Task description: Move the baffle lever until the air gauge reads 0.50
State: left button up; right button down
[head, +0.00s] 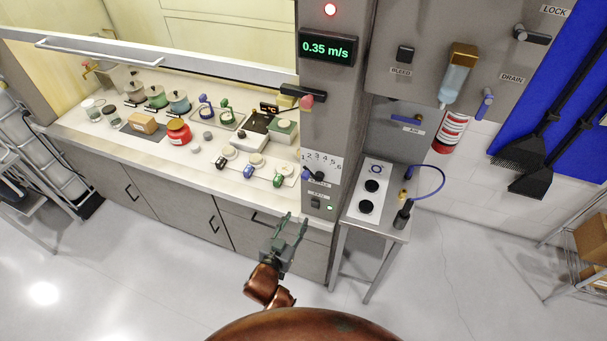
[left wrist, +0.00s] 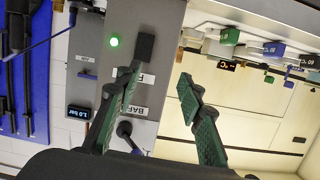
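The air gauge (head: 326,48) on the grey column reads 0.35 m/s in green digits. My right gripper is not in view.
A black switch (head: 315,203) and green light (head: 329,207) sit just below the lever. A red knob (head: 306,101) sticks out higher up. A side table (head: 378,226) stands to the right. The floor in front is clear.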

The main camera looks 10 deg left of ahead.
aim_at(304, 178)
pick_arm(q)
notch_tip(304, 178, up, 16)
jog(key=s+r+t, duration=0.1)
jog(key=s+t, duration=0.1)
jog(key=t, duration=0.1)
jog(key=shift+n+h, duration=0.3)
jog(key=x, duration=0.2)
jog(key=p+x, duration=0.1)
jog(key=x, duration=0.2)
jog(key=p+x, duration=0.1)
jog(key=x, duration=0.1)
jog(key=shift+w+d+f, duration=0.25)
jog(key=shift+w+f, duration=0.1)
grip_shut()
